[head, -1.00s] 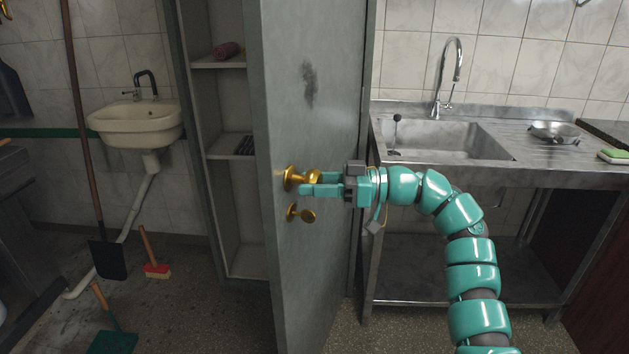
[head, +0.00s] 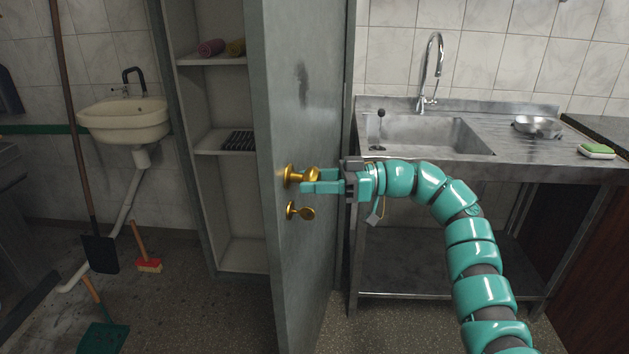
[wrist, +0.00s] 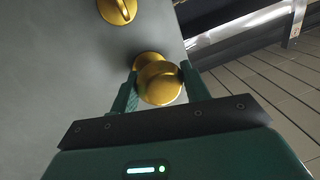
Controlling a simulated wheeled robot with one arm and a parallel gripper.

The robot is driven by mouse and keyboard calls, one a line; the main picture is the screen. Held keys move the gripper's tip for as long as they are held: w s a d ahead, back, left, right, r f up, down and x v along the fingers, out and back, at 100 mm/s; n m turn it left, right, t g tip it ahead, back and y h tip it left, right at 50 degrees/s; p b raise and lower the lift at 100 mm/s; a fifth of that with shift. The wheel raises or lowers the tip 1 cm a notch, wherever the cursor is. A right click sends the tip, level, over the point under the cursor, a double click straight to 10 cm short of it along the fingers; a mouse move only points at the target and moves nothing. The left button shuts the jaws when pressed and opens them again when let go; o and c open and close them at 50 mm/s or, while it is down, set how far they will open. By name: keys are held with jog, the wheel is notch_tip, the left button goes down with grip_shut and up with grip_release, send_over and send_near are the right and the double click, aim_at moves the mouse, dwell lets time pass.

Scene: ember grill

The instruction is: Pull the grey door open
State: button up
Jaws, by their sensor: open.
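The grey door (head: 309,120) stands well open in the head view, showing a shelved cupboard to its left. It has a brass knob (head: 300,176) and a smaller brass turn piece (head: 299,211) below it. My gripper (head: 312,181) is at the knob with its teal fingers reaching it from the right. In the wrist view the knob (wrist: 159,82) lies between the two open fingers, one on each side. I cannot tell whether either finger touches it. The turn piece (wrist: 117,10) shows at the top of the wrist view.
The cupboard shelves (head: 222,147) hold rolled cloths and a dark rack. A steel sink counter (head: 450,165) stands right, behind my arm. A white basin (head: 125,122), a long-handled shovel (head: 100,254), a red brush (head: 149,265) and a green dustpan (head: 103,338) are at left. Some floor left of the door is clear.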

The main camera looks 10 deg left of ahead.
jog(key=o, duration=0.4)
jog(key=v, duration=1.7)
jog(key=shift+d+r, duration=0.15)
jog(key=shift+d, duration=0.1)
